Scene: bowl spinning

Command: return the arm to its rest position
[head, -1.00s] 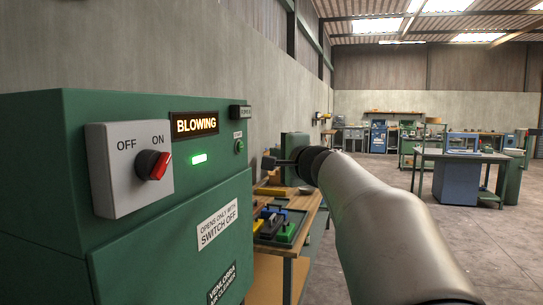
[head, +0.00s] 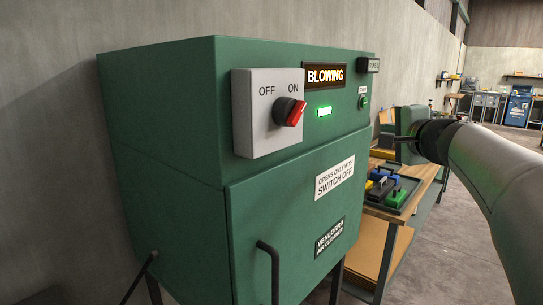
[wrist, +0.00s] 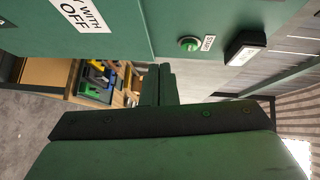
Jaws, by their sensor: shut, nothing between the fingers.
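My arm reaches in from the right edge in the head view. In the wrist view my gripper (wrist: 160,68) shows as two dark green fingers side by side, shut and empty. The cabinet front shows sideways at the top of the wrist view, with its round green start button (wrist: 189,44). The gripper appears apart from the cabinet, though the exact gap is hard to judge.
The red knob (head: 295,112) points to ON. The display (head: 325,76) reads BLOWING and the green lamp (head: 323,111) is lit. A bar handle (head: 271,270) stands out from the cabinet door. A wooden bench (head: 390,216) with colored blocks stands behind. Floor is clear at right.

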